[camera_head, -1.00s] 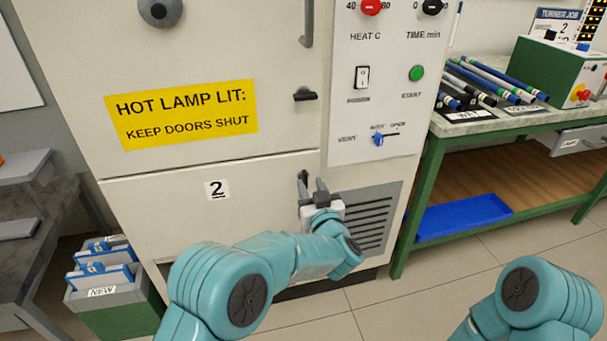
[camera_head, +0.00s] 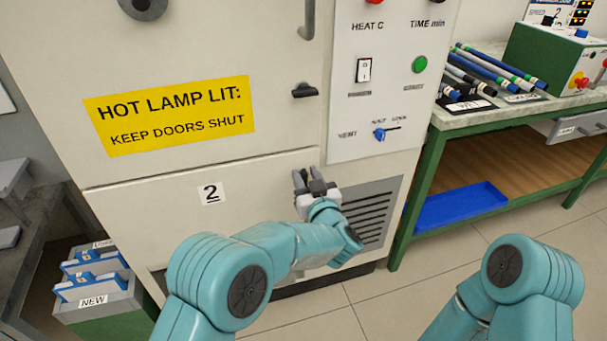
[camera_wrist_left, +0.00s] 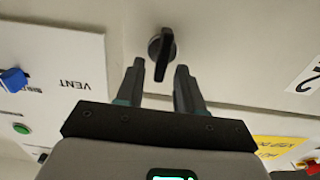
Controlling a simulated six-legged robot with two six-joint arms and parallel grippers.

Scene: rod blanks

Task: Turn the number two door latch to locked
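The number two door (camera_head: 150,215) is the shut lower cream door, marked by a label "2" (camera_head: 211,193). Its latch (camera_wrist_left: 163,50), a black lever on a round base, shows in the left wrist view, which is upside down against the cabinet. The lever's free end points toward my gripper, at the mouth between the fingertips. My left gripper (camera_wrist_left: 158,75) is open, one finger on each side of the lever end; contact cannot be told. In the head view my left gripper (camera_head: 307,177) covers most of the latch. My right gripper is out of view.
The upper door has its own black latch (camera_head: 305,90), lying horizontal. The control panel (camera_head: 345,140) with a blue vent slider (camera_head: 379,134) is just right of the gripper. A vent grille (camera_head: 370,215) is below. A green bench (camera_head: 430,180) stands at right.

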